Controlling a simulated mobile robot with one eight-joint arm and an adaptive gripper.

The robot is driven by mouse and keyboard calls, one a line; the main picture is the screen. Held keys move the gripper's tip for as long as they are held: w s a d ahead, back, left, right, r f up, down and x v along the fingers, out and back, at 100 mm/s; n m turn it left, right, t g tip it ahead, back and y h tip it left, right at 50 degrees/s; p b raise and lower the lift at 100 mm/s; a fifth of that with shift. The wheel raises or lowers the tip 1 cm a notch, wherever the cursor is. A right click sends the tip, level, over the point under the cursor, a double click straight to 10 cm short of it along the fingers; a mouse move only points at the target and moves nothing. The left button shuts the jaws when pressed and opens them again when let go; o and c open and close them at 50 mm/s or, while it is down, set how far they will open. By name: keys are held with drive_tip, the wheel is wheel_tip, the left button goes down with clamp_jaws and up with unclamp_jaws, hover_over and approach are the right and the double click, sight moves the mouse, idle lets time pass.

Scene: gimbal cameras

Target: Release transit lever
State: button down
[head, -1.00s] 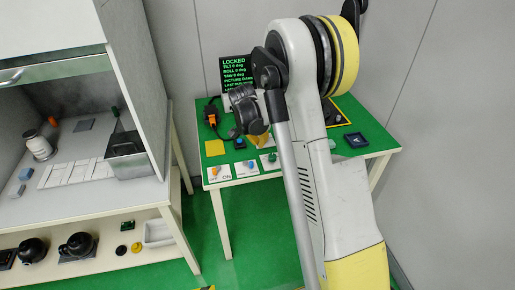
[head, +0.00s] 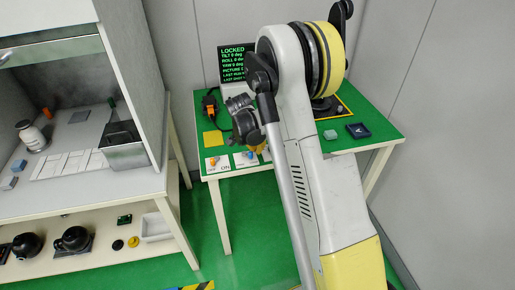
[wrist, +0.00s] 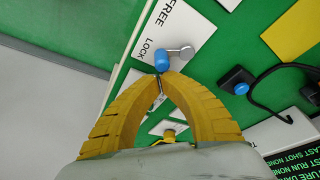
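The transit lever (wrist: 174,56) has a blue handle and a grey pivot. It lies on a white card (wrist: 172,35) marked FREE and LOCK, with the handle beside LOCK. My gripper (wrist: 160,77) has two curved yellow fingers, drawn together with their tips right at the blue handle. The handle shows just beyond the tips, and I cannot tell whether they touch it. In the head view, my wrist and arm hide much of the gripper above the green table's (head: 385,121) front edge. The screen (head: 234,66) reads LOCKED.
A yellow square (wrist: 290,28) and a black block with a blue button (wrist: 238,82) lie near the card. An OFF/ON card (head: 217,164) is at the table's front left corner. A workbench (head: 100,195) stands at the left.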

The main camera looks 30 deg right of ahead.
drive_tip(key=shift+s+a+m, duration=0.2)
drive_tip(key=shift+s+m, duration=0.05)
drive_tip(key=shift+m, duration=0.55)
drive_tip(key=shift+s+a, duration=0.2)
drive_tip(key=shift+a, duration=0.1)
drive_tip(key=shift+s+a+b, duration=0.15)
drive_tip(key=shift+a+b, duration=0.15)
drive_tip(key=m, duration=0.1)
drive_tip(key=a+m+g, duration=0.1)
drive_tip(key=m, duration=0.1)
drive_tip(key=a+m+g, duration=0.1)
drive_tip(key=shift+s+m, duration=0.25)
drive_tip(key=shift+m, duration=0.05)
drive_tip(key=shift+w+d, duration=0.1)
drive_tip(key=shift+d, duration=0.05)
drive_tip(key=shift+w+d, duration=0.45)
drive_tip(key=shift+w, duration=0.1)
